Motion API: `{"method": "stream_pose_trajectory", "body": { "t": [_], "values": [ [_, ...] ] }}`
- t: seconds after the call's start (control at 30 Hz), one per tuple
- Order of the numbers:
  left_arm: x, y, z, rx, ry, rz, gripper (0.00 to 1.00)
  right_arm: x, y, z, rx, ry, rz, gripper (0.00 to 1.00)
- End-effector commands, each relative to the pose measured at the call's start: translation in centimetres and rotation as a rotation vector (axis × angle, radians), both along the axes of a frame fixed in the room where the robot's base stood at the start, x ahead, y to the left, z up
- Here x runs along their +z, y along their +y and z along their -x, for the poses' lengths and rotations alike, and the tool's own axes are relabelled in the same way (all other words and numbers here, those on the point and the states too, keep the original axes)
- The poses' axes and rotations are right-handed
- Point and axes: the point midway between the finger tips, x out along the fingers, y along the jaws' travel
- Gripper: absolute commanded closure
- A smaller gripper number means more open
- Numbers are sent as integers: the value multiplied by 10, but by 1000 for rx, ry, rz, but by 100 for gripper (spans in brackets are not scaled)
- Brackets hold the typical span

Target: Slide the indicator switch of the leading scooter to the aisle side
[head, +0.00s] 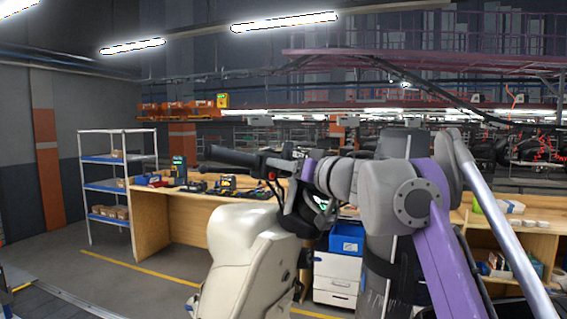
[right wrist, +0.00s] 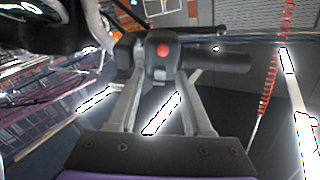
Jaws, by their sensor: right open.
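The cream scooter (head: 240,245) stands in front of me in the head view, its left-hand handlebar grip (head: 232,157) pointing left. The dark switch housing (head: 268,164) sits at the inner end of that grip. In the right wrist view the housing (right wrist: 158,62) carries a round red button (right wrist: 163,50), with the black grip (right wrist: 218,63) to its right. I cannot single out the indicator slider. My right gripper (right wrist: 158,82) is open, its two fingers reaching up to either side of the housing. Whether they touch it is unclear. My left gripper is out of view.
A wooden workbench (head: 160,212) with tools stands behind the scooter. A wheeled shelf rack (head: 118,185) is at the left. A white drawer unit (head: 336,277) with a blue bin (head: 347,237) stands behind my right arm.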

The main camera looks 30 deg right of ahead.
Motion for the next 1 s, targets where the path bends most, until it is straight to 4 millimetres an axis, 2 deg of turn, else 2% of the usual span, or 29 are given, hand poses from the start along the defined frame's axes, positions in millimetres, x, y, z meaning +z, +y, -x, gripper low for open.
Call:
{"method": "stream_pose_trajectory", "body": {
  "t": [0.13,0.37,0.4,0.67,1.0],
  "values": [
    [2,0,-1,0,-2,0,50,0,2,-8,1,0,0,50],
    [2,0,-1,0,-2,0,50,-1,1,-9,0,0,0,50],
    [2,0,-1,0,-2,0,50,-1,1,-9,0,0,0,52],
    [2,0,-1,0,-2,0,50,0,1,-9,0,0,0,99],
    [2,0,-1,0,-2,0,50,0,1,-9,0,0,0,100]
  ]
}}
